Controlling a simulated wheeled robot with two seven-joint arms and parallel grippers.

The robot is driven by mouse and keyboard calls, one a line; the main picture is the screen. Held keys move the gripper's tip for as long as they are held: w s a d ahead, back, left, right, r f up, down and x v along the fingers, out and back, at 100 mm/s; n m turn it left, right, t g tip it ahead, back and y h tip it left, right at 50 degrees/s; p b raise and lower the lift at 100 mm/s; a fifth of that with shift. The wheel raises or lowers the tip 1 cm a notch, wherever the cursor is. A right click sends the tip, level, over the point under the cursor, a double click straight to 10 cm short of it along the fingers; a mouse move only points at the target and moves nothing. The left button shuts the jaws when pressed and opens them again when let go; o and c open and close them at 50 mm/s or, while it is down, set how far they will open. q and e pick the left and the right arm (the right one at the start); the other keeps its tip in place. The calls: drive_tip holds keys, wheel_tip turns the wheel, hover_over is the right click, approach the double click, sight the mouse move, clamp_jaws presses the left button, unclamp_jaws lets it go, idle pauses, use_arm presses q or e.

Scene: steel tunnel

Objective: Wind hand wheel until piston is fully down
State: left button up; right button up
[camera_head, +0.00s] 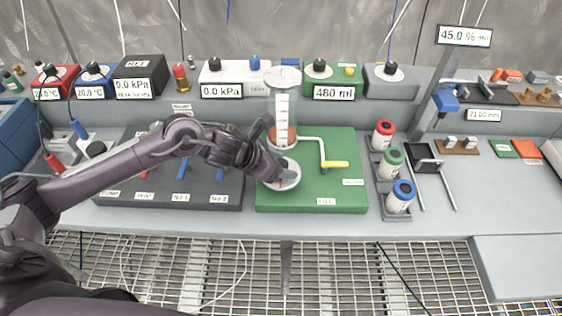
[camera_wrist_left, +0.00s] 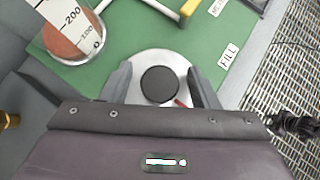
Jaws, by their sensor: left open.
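The hand wheel (camera_head: 282,183) is a pale round disc with a red mark on the green board. The left wrist view shows the wheel (camera_wrist_left: 150,60) with a black hub (camera_wrist_left: 159,85) in its middle. My left gripper (camera_head: 283,177) is over the wheel, its open fingers (camera_wrist_left: 158,78) on either side of the hub, with gaps to it. I cannot tell whether they touch the disc. The clear cylinder (camera_head: 283,97) stands behind the wheel. Its orange-red piston (camera_head: 280,138) shows low in it, also in the left wrist view (camera_wrist_left: 68,43). My right gripper is out of view.
A display (camera_head: 334,93) reads 480 ml. Red, green and blue canisters (camera_head: 391,162) stand in a rack further right. The bench's front edge borders a grated floor.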

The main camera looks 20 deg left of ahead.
use_arm(q)
drive_tip(key=c, duration=0.9)
drive_tip(key=shift+f+n+y+b, duration=0.2)
drive_tip(key=shift+n+y+b, duration=0.1)
drive_tip(key=shift+n+b, duration=0.15)
drive_tip(key=shift+c, duration=0.3)
drive_tip(key=shift+n+t+y+b, duration=0.3)
drive_tip(key=shift+n+t, duration=0.1)
drive_tip(key=shift+n, duration=0.05)
drive_tip(key=shift+r+n+t+y, duration=0.2)
drive_tip(key=shift+n+t+y, duration=0.15)
drive_tip(key=shift+n, duration=0.25)
drive_tip(key=o, duration=1)
drive_tip(key=shift+c, duration=0.2)
